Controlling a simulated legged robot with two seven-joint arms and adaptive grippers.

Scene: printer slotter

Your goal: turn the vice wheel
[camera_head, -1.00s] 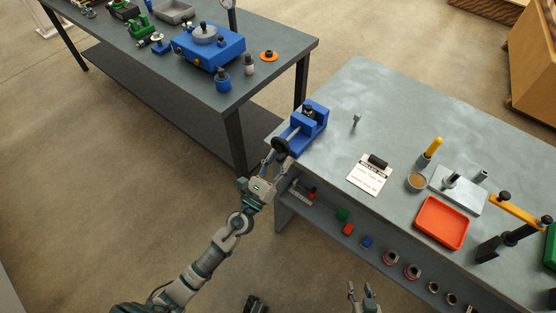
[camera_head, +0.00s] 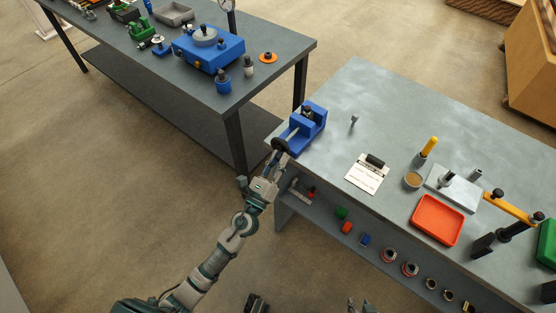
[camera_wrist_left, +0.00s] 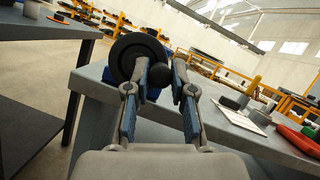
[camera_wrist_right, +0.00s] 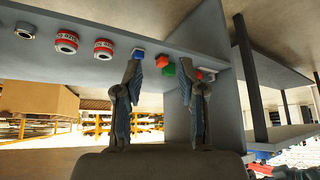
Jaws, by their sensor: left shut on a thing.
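The blue vice (camera_head: 312,122) sits at the near left corner of the grey workbench, its black wheel (camera_head: 280,145) facing my left arm. My left gripper (camera_head: 276,161) is at the wheel. In the left wrist view the dark wheel (camera_wrist_left: 128,48) stands upright behind the fingers, and its black ball knob (camera_wrist_left: 160,75) lies between the fingertips. The left gripper (camera_wrist_left: 163,82) is shut on this knob. My right gripper (camera_head: 360,304) is at the bottom edge of the head view, mostly cut off. In the right wrist view the right gripper (camera_wrist_right: 158,75) is open and empty.
The workbench (camera_head: 355,95) holds a clipboard (camera_head: 367,174), a red tray (camera_head: 437,219) and a grey plate (camera_head: 453,188) to the right. Its lower shelf (camera_head: 320,215) carries small coloured blocks and rings. A second table (camera_head: 268,90) stands at the upper left.

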